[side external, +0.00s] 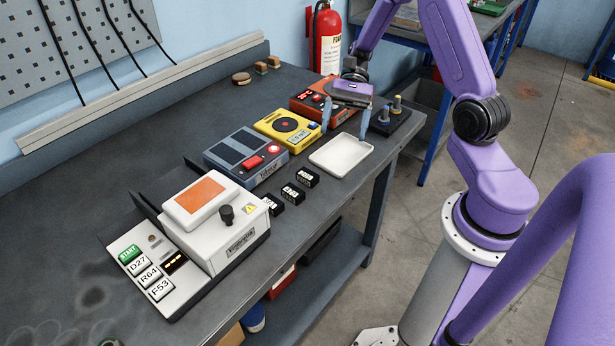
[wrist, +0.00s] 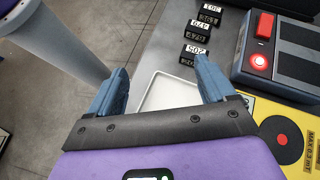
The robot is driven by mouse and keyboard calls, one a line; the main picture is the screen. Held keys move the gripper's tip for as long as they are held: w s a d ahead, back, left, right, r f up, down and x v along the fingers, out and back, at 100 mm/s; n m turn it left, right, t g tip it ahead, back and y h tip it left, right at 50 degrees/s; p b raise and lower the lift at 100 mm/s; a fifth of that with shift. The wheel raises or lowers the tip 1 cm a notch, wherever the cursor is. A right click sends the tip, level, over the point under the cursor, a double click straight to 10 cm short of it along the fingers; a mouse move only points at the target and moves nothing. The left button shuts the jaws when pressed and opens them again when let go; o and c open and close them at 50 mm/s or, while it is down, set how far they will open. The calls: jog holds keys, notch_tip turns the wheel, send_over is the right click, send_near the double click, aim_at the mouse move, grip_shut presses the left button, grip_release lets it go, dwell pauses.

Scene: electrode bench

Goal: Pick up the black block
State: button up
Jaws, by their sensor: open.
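Three small black blocks with white lettering stand in a row on the bench. My gripper (side external: 346,118) is open and empty, above the bench near the far side of the tray, apart from the blocks. Its two blue fingers also show in the wrist view (wrist: 161,66).
The shallow white tray (side external: 342,155) is empty. Blue (side external: 245,155), yellow (side external: 288,126) and orange (side external: 324,100) devices line the bench behind it. A white machine (side external: 215,220) stands at left. A black base with pegs (side external: 390,117) is at right.

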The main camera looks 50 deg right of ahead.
jog(key=d+f+m+t+y, duration=0.1)
jog(key=d+m, duration=0.1)
jog(key=w+d+m+t+y, duration=0.1)
jog(key=d+m+t, duration=0.1)
jog(key=d, duration=0.1)
jog(key=w+d+f+m+t+y, duration=0.1)
jog(key=d, duration=0.1)
jog(key=shift+w+d+f+m, duration=0.15)
jog(key=shift+w+f+m, duration=0.15)
jog(key=shift+m, duration=0.1)
send_near(310, 171)
jog(key=x, duration=0.4)
jog(key=shift+s+d+f, duration=0.1)
jog(key=shift+s+f, duration=0.05)
jog(key=shift+s, duration=0.05)
jog(key=shift+x, duration=2.65)
jog(key=shift+w, duration=0.1)
jog(key=c, duration=1.4)
